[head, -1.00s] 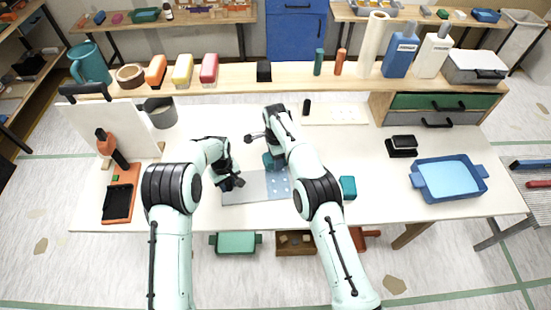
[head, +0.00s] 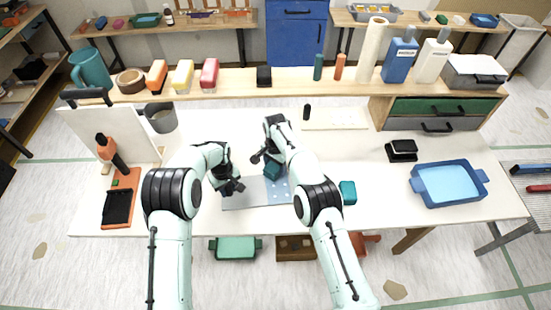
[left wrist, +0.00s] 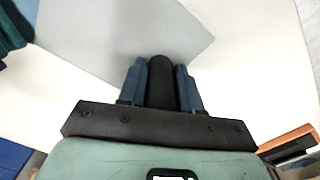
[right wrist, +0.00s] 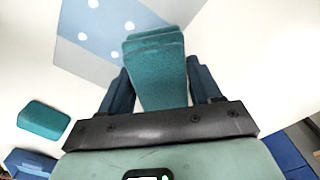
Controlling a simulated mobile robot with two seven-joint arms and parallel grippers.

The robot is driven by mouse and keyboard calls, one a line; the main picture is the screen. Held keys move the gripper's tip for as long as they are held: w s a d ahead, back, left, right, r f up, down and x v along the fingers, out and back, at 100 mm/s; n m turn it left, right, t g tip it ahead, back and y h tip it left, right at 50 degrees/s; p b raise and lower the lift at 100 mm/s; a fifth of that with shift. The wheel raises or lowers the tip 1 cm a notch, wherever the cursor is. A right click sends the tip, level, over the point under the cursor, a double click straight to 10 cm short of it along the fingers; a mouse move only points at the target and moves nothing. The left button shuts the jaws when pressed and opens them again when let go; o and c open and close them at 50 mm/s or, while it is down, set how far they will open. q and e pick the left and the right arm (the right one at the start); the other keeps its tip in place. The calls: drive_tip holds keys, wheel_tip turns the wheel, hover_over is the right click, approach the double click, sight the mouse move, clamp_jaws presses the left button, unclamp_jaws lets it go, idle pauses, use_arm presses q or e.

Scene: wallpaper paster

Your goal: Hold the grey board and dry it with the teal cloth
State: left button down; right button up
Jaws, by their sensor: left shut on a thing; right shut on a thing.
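The grey board (head: 245,195) lies on the white table; its right part (head: 278,195) is bluish with pale dots. My left gripper (head: 232,187) is at the board's left end. It is shut on a black handle (left wrist: 161,84), beside the grey board (left wrist: 130,30) in the left wrist view. My right gripper (head: 272,167) is shut on the teal cloth (right wrist: 157,72), a thick pad. The cloth is at the far edge of the board's bluish part (right wrist: 110,28); whether it touches the board, I cannot tell.
A second teal block (head: 348,192) lies right of the board. A blue tray (head: 450,182) and a small black item (head: 402,149) are farther right. At left stand a white panel (head: 110,130) and an orange-black tray (head: 119,205). A shelf (head: 225,88) runs along the back.

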sight(280, 203)
wheel_tip(280, 203, down, 2)
drive_tip(key=shift+s+f, duration=0.1)
drive_tip(key=shift+s, duration=0.25)
drive_tip(key=shift+c, duration=0.5)
drive_tip(key=s, duration=0.7)
drive_tip(key=s+d, duration=0.1)
drive_tip(key=s, duration=0.3)
drive_tip(key=shift+s+d, duration=0.1)
drive_tip(key=shift+s, duration=0.2)
drive_tip(key=w, duration=0.6)
drive_tip(key=w+a, duration=0.1)
drive_tip(key=w, duration=0.3)
drive_tip(key=shift+w, duration=1.1)
wheel_tip(280, 203, up, 8)
drive_tip(key=shift+a+r, duration=0.1)
drive_tip(key=shift+r, duration=0.15)
drive_tip(key=o, duration=0.6)
drive_tip(key=c, duration=0.5)
